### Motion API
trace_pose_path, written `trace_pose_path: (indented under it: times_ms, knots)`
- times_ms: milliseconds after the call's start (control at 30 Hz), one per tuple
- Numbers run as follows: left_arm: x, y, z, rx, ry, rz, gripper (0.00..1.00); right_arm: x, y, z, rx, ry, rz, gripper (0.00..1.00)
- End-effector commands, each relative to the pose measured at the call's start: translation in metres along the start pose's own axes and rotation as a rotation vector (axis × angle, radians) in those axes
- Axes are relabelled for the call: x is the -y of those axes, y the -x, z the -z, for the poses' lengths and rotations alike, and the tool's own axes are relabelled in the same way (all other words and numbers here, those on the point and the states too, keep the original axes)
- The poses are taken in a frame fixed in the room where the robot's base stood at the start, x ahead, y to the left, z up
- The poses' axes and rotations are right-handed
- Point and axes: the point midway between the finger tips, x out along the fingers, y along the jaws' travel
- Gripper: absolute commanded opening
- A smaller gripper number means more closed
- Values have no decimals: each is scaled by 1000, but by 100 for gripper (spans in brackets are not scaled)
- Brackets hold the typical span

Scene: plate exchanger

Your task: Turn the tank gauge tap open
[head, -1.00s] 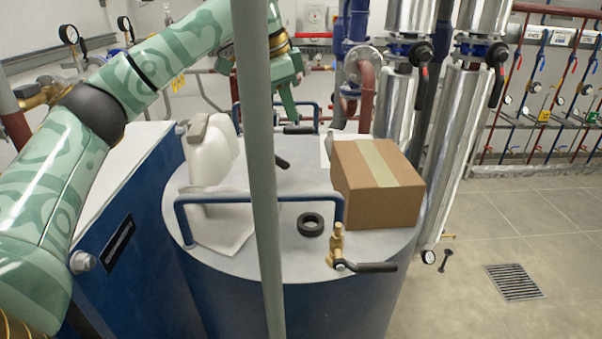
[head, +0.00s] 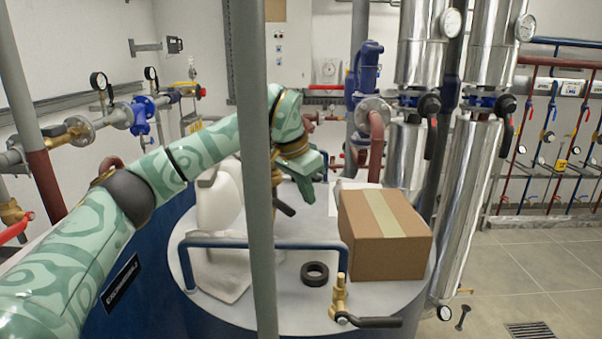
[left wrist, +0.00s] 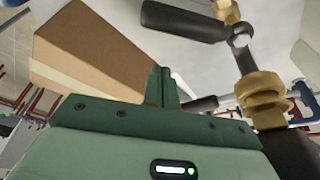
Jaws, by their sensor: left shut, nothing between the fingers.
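My left gripper (head: 307,188) is low over the back part of the tank top, its fingers together and empty. In the left wrist view, the shut fingers (left wrist: 166,86) point past a brass fitting (left wrist: 262,98) with a black lever (left wrist: 185,22) beside them; I see no contact. In the head view a black lever (head: 284,208) shows just below the gripper, partly hidden by the grey post. Another brass tap (head: 340,296) with a black lever (head: 372,322) stands at the tank's front edge. I cannot tell which is the gauge tap. My right gripper is out of view.
A cardboard box (head: 385,240) stands on the tank's right side, close to the gripper. A grey post (head: 251,170) crosses the view. A blue rail (head: 265,245), a black ring (head: 315,273) and a white jug (head: 215,197) are also on the tank top.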

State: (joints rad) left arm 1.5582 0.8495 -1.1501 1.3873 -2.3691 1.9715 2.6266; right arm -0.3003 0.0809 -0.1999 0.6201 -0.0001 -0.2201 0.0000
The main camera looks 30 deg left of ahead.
Motion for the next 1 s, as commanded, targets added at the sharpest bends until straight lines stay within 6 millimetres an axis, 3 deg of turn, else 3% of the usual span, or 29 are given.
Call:
trace_pose_path:
  times_ms: [100, 300, 733, 1000]
  knots:
    - [1, 11, -19, -4, 1, 3, 0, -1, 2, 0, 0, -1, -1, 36]
    - [1, 16, -34, -3, 1, 0, 0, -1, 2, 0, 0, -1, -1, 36]
    - [0, 17, -36, -2, -5, -2, 0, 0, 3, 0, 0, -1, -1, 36]
    - [0, 19, -38, -2, -99, -35, 0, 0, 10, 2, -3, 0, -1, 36]
